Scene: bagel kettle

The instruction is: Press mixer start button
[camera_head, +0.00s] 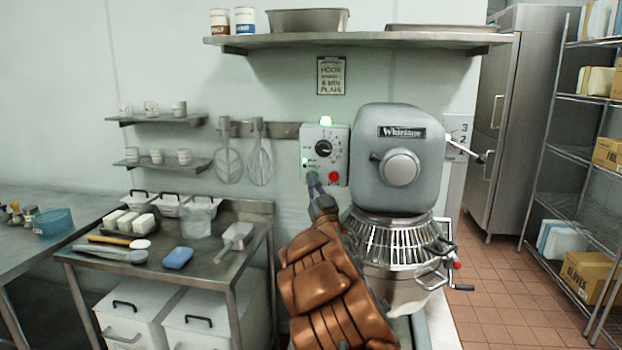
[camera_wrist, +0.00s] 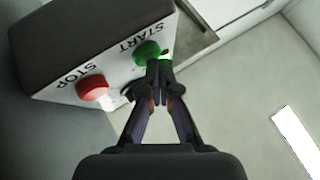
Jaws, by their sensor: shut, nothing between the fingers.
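The mixer (camera_head: 398,165) stands right of centre in the head view, with a wire bowl guard at its front. Its light control box (camera_head: 325,152) is on its left, with a dial, a red stop button (camera_head: 334,177) and green lights. In the wrist view, the green start button (camera_wrist: 147,53) sits beside the red stop button (camera_wrist: 92,88), each with its label. My gripper (camera_wrist: 159,72) is shut and empty, its fingertips at the lower right edge of the start button. Whether they touch it I cannot tell. In the head view, my gripper (camera_head: 316,182) is in front of the box's lower left.
A steel table (camera_head: 205,262) with white blocks, a blue sponge (camera_head: 177,258), a scoop (camera_head: 234,237) and a clear container stands at left. A shelf (camera_head: 360,40) runs above the mixer. A wire rack stands at right beside open floor.

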